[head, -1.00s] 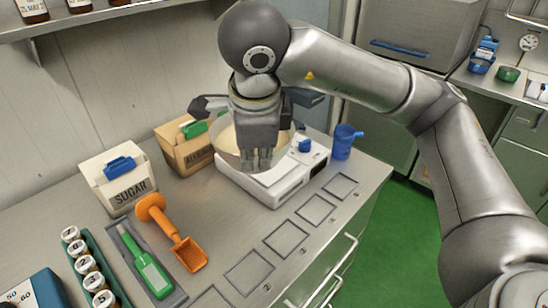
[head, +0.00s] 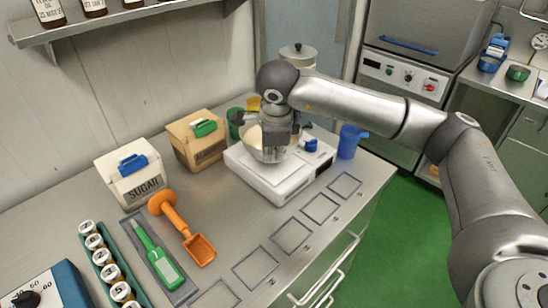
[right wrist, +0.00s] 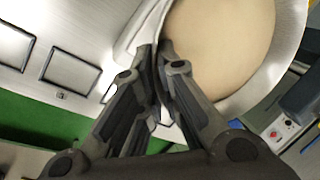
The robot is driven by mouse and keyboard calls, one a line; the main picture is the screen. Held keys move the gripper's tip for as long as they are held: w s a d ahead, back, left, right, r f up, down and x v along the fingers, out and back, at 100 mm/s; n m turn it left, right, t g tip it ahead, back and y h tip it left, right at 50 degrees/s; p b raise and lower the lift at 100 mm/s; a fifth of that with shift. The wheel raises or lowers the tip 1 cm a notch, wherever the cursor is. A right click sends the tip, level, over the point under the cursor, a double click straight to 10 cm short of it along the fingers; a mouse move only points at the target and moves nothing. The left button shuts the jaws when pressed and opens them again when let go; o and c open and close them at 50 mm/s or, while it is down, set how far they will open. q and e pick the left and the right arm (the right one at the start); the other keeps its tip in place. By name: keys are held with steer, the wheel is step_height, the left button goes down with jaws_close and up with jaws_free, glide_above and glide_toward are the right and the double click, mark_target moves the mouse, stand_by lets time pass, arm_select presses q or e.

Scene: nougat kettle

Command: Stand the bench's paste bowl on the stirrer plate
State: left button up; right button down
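The paste bowl (head: 257,150) is a pale metal bowl with beige paste, over the top of the white stirrer plate (head: 262,185) in the head view. My right gripper (head: 281,150) is shut on the bowl's near rim and partly hides it. In the right wrist view the fingertips (right wrist: 157,52) pinch the rim, with the paste bowl (right wrist: 225,40) filling the upper right. The bowl looks roughly level. I cannot tell whether its base touches the plate. My left gripper is not in view.
A sugar box (head: 131,180), an almond box (head: 195,142) and an orange scoop (head: 185,228) are left of the plate. A blue jug (head: 349,142) stands close to its right. Square outlines (head: 290,236) mark the bare front bench. A shelf (head: 120,17) hangs upper left.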

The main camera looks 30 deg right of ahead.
mark_target(273, 158)
steer(key=p+x, duration=0.1)
steer(key=x, duration=0.1)
steer(key=shift+d+f+p, duration=0.15)
steer(key=shift+f+p, duration=0.25)
steer(key=shift+f, duration=0.5)
steer(key=shift+f, duration=0.2)
steer(key=c, duration=1.6)
jaws_free()
steer(key=shift+s, duration=0.1)
steer(key=shift+c, duration=0.2)
